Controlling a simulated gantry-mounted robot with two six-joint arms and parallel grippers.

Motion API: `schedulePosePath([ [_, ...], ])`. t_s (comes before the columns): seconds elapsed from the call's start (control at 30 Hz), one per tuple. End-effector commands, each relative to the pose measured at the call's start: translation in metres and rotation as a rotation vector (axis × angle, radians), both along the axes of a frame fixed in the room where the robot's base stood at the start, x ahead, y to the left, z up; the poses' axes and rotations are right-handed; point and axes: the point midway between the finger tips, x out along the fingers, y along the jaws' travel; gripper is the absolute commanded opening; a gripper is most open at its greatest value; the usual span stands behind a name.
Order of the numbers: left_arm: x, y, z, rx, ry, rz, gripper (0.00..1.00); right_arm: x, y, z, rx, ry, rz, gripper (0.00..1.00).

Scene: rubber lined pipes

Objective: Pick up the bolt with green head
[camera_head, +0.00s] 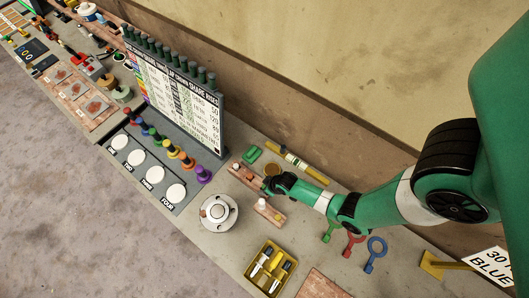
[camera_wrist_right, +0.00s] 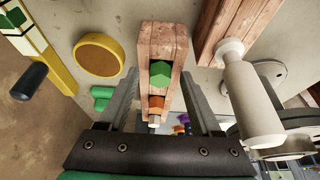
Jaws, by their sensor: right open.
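The bolt with the green head (camera_wrist_right: 161,74) sits in a wooden block (camera_wrist_right: 158,35) in the right wrist view, its hexagonal head facing up. An orange-headed bolt (camera_wrist_right: 157,102) and a white piece (camera_wrist_right: 154,120) follow it in the same block. My right gripper (camera_wrist_right: 159,82) is open, with one finger on each side of the block and the green head between them, apart from both. In the head view my right gripper (camera_head: 269,186) is over the wooden block (camera_head: 243,174) and hides the green head. My left gripper is not in view.
A second wooden block (camera_head: 272,215) with a white peg (camera_wrist_right: 250,100) stands close beside. A round yellow-rimmed disc (camera_wrist_right: 100,54), a yellow level (camera_head: 304,168), a grey round fixture (camera_head: 219,212) and a yellow tray (camera_head: 250,270) surround the spot.

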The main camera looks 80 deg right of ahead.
Motion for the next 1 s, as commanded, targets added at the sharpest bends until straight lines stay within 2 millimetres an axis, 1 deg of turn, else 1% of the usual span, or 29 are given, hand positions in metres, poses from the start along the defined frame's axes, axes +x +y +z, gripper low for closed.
schedulePosePath([
  [0.1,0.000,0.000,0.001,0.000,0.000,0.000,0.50,0.000,0.000,0.001,0.000,0.000,0.000,0.65],
  [0.47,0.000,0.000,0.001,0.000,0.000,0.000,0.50,0.000,0.000,0.001,0.000,0.000,0.000,0.00],
  [0.87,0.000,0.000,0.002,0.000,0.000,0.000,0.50,0.000,0.000,0.003,0.000,0.000,0.000,0.00],
  [0.97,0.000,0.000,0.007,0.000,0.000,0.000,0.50,0.000,0.000,0.015,-0.001,-0.003,0.000,0.00],
  [1.0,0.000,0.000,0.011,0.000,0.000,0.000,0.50,0.001,0.000,0.022,-0.002,-0.004,0.000,0.00],
])
